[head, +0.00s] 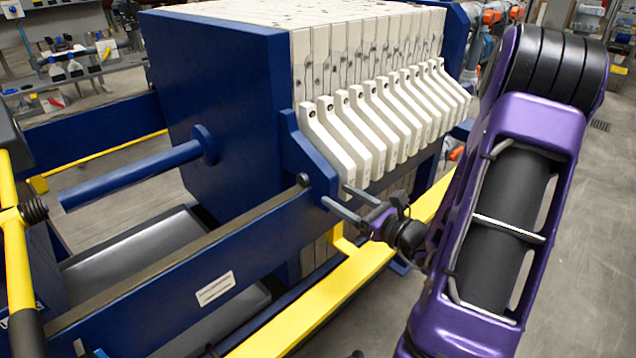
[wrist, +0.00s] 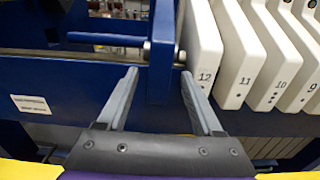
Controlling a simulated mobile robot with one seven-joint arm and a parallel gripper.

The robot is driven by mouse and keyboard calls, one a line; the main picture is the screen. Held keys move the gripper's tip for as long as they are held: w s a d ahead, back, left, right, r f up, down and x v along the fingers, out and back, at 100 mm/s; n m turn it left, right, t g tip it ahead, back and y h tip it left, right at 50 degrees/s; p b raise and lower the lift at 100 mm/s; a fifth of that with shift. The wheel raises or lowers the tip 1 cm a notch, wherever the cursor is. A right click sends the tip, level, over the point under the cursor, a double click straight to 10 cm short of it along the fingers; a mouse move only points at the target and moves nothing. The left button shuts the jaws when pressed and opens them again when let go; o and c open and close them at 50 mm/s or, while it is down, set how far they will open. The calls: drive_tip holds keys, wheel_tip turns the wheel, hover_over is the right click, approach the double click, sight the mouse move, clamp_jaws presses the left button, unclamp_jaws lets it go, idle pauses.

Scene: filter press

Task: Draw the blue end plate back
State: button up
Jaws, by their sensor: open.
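The blue end plate (head: 225,110) is a thick dark-blue block standing against the pack of white filter plates. A blue side handle (head: 308,158) juts from it over the near side rail. My gripper (head: 337,195) is at the lower end of this handle, on the near side of the rail. In the wrist view my gripper (wrist: 158,75) is open, with one finger on each side of the blue handle (wrist: 162,45). The right finger lies between the handle and the white plate handle marked 12 (wrist: 203,50). I cannot tell whether either finger touches.
The white plate handles (head: 385,125) stand in a tight row right of the end plate. A blue rod (head: 130,177) extends left from the plate, above a grey tray (head: 150,245).

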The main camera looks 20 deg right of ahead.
sight(318, 184)
drive_tip(key=x, duration=0.7)
drive_tip(key=shift+w+a, duration=0.1)
drive_tip(key=shift+w, duration=0.2)
clamp_jaws()
drive_tip(key=shift+f, duration=0.1)
idle(0.9)
